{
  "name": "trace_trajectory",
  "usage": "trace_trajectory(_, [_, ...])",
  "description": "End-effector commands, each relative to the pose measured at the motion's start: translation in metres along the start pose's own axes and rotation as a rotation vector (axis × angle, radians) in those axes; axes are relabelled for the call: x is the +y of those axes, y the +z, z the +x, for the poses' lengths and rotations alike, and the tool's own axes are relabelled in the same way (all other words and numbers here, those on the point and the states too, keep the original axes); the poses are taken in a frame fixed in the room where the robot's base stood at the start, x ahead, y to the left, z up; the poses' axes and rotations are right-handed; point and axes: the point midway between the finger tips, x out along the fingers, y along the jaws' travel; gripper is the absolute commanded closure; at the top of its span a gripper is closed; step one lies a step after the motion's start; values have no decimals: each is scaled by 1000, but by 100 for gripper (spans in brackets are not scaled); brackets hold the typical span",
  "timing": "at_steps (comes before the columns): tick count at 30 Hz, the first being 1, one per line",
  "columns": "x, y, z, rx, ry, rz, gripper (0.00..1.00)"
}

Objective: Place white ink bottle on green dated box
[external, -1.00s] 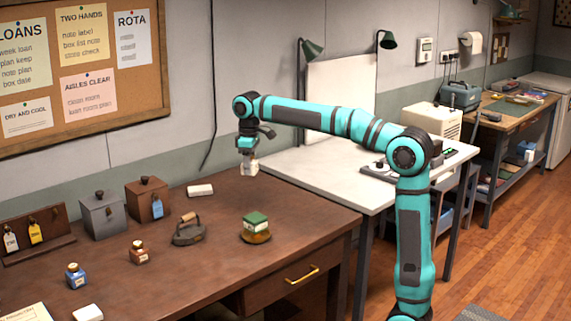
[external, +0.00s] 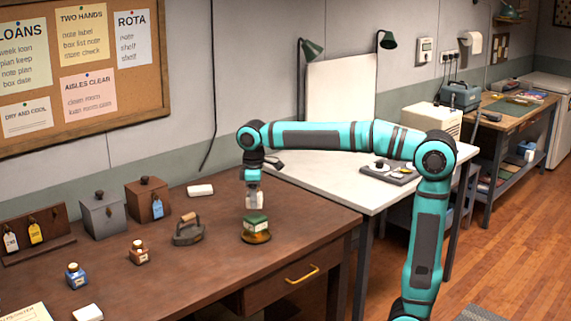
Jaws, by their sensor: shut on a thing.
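My gripper (external: 254,188) points down over the brown desk and is shut on the white ink bottle (external: 254,202). The bottle hangs upright just above, or close to, the green dated box (external: 256,221); I cannot tell whether they touch.
A dark iron (external: 188,233) stands left of the green box. A brown ink bottle (external: 138,252) and a blue one (external: 76,276) stand further left. A white block (external: 200,190) lies behind. The desk (external: 215,275) is bare in front of the green box.

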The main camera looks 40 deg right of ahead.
Motion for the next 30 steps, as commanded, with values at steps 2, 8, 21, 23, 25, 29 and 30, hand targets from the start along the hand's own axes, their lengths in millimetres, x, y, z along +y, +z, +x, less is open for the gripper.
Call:
trace_trajectory(2, [0,0,4,0,0,0,77])
trace_trajectory(8, [0,0,26,-2,-1,0,77])
trace_trajectory(21, [0,0,40,0,0,0,77])
trace_trajectory(23, [0,0,42,0,0,0,77])
trace_trajectory(25, [0,0,41,0,0,0,41])
trace_trajectory(29, [0,0,41,0,0,0,31])
trace_trajectory(30, [0,0,41,0,0,0,31])
